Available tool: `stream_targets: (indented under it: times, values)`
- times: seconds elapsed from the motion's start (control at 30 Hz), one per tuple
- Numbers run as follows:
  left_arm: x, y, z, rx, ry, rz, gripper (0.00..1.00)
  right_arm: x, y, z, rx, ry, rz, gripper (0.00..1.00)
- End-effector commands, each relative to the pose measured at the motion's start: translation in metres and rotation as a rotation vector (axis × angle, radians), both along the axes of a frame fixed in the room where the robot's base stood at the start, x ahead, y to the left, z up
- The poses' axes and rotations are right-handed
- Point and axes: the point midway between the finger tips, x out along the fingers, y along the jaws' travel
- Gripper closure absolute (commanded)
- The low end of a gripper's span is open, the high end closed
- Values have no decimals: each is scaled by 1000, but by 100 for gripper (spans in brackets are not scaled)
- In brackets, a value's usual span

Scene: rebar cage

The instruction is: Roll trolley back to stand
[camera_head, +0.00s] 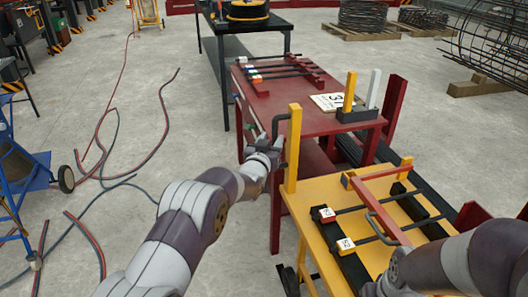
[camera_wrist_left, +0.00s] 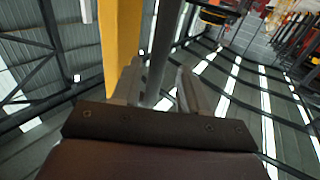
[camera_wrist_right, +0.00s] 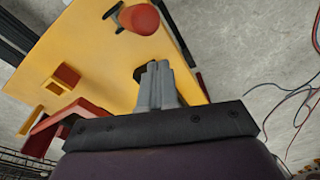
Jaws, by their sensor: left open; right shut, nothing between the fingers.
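The trolley with a yellow top (camera_head: 325,240) stands at the lower right, beside the red table-like stand (camera_head: 300,112). A yellow post (camera_head: 293,150) rises at its corner, with a dark bent handle (camera_head: 277,122) next to it. My left gripper (camera_head: 268,146) is open at this handle. In the left wrist view the grey handle bar (camera_wrist_left: 165,50) runs between the open fingers (camera_wrist_left: 160,85); contact cannot be told. My right gripper (camera_wrist_right: 158,82) is shut and empty over the yellow trolley top (camera_wrist_right: 90,50). In the head view its fingertips are at the bottom edge, hard to make out.
Rods with numbered tags (camera_head: 327,213) and a red crossbar (camera_head: 386,172) lie on the trolley. The stand carries rods, a number plate (camera_head: 333,101) and a holder (camera_head: 357,113). Hoses (camera_head: 115,150) and a blue cart (camera_head: 25,175) lie left.

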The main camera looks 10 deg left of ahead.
Motion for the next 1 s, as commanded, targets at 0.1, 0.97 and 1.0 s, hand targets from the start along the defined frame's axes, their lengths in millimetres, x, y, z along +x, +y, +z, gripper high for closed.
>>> stream_targets:
  times: [0.1, 0.97, 1.0]
  values:
    - [-30, 7, 3, 0, 1, 1, 56, 0, 0, 5, 0, 0, 0, 100]
    - [-106, 24, -59, 51, 255, 10, 56, 0, 0, 9, 0, 0, 0, 100]
    - [-123, 28, -84, 77, 389, 15, 56, 0, 0, 9, 0, 0, 0, 100]
